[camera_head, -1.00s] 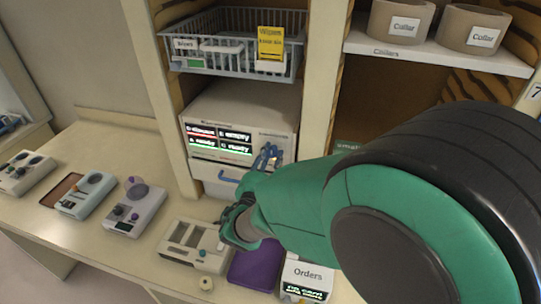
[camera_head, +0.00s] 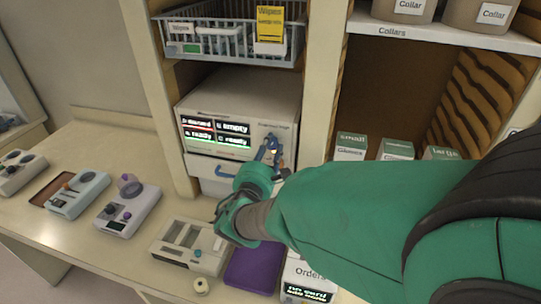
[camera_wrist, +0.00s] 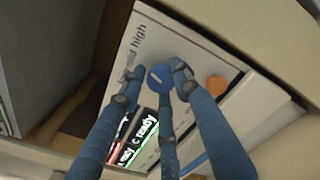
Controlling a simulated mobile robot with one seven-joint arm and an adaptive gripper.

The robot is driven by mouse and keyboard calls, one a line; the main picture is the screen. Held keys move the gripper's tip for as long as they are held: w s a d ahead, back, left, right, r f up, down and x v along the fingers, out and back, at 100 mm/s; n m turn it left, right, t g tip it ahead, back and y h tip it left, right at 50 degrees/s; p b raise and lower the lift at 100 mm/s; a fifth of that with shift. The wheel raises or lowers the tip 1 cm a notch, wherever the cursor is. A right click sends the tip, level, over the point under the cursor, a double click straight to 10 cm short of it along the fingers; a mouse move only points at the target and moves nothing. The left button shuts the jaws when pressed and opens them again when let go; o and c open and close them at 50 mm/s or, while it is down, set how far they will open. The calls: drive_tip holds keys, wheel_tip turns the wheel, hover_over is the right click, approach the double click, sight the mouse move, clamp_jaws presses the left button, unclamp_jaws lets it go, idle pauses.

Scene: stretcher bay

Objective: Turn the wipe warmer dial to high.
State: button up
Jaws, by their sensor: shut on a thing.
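The wipe warmer (camera_head: 245,95) is a pale box in the middle shelf bay, with a lit status display (camera_head: 215,131) on its front. In the wrist view its small blue dial (camera_wrist: 159,77) sits on the front panel, with a short pale mark on its face. Printed text ending in "high" (camera_wrist: 136,42) runs beside it. My gripper (camera_wrist: 157,75) is shut on the dial, its blue fingers around the rim. In the head view my gripper (camera_head: 272,148) is at the right of the warmer's front and mostly hides the dial.
An orange round button (camera_wrist: 216,85) is close to the fingers on the same panel. A wire basket of wipes (camera_head: 225,35) is above the warmer. Several devices, a purple pad (camera_head: 252,266) and an Orders box (camera_head: 308,277) stand on the counter below. Glove boxes (camera_head: 395,149) are to the right.

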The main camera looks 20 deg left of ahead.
drive_tip(key=shift+d+r+m+b, duration=0.1)
drive_tip(key=shift+m+b, duration=1.3)
drive_tip(key=shift+b, duration=1)
drive_tip(key=shift+r+m+b, duration=0.1)
drive_tip(key=shift+m+b, duration=0.3)
drive_tip(key=shift+b, duration=0.3)
drive_tip(key=shift+r, duration=0.1)
drive_tip(key=o, duration=1.2)
drive_tip(key=shift+d, duration=0.15)
drive_tip(key=shift+c, duration=0.2)
drive_tip(key=shift+s+f, duration=0.15)
drive_tip(key=shift+f, duration=0.05)
drive_tip(key=s, duration=1.1)
drive_tip(key=shift+s, duration=0.35)
